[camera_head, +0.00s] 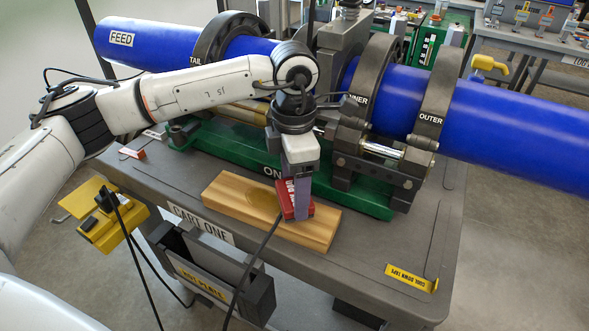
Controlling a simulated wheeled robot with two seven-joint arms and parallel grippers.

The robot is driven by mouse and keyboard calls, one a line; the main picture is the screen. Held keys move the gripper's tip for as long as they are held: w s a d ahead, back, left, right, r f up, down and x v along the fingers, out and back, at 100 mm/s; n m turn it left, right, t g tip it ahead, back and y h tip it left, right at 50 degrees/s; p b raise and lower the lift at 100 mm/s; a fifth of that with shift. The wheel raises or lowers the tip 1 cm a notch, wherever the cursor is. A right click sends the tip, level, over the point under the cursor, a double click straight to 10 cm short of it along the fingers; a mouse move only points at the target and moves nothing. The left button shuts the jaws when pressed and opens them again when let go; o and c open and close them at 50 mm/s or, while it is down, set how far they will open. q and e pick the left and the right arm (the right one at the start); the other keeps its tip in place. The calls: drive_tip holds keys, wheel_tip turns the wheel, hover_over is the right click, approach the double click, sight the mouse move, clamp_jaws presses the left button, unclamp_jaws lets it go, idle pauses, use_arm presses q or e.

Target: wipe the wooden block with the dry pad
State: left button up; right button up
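The wooden block (231,199) lies flat on the grey cart top, in front of the green machine base. It has a faint round hollow or mark near its middle. My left gripper (302,207) comes down from above, its fingers shut on a red pad (286,203) with partly hidden white lettering. The pad is at the right half of the block and appears to rest on its top; the exact contact is hidden. The fingers cover part of the pad. My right gripper is not in view.
The cart top (375,240) is clear right of the block, apart from a yellow cool down tape label (411,278) near the front right. Behind stand clamp rings (436,110) around blue pipes (520,130). A black cable crosses in front of the cart. A holder (215,275) hangs at the front.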

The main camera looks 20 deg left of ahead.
sight(281, 189)
use_arm(q)
wheel_tip(281, 189, down, 2)
drive_tip(key=shift+f+b, duration=0.1)
drive_tip(key=shift+b, duration=0.3)
drive_tip(key=shift+a+f, duration=0.15)
drive_tip(key=shift+a, duration=0.1)
drive_tip(key=shift+c, duration=0.4)
drive_tip(key=shift+a+f, duration=0.2)
drive_tip(key=shift+a, duration=0.95)
drive_tip(key=shift+s+a+p, duration=0.1)
drive_tip(key=shift+a+p, duration=0.2)
drive_tip(key=shift+a, duration=4.3)
drive_tip(key=shift+r, duration=0.1)
drive_tip(key=d, duration=0.5)
drive_tip(key=shift+d, duration=3.6)
wheel_tip(281, 189, up, 3)
drive_tip(key=shift+a+f+p, duration=0.1)
drive_tip(key=shift+f+p, duration=0.05)
drive_tip(key=shift+p, duration=0.25)
drive_tip(key=shift+r+p, duration=0.85)
drive_tip(key=shift+r, duration=1.9)
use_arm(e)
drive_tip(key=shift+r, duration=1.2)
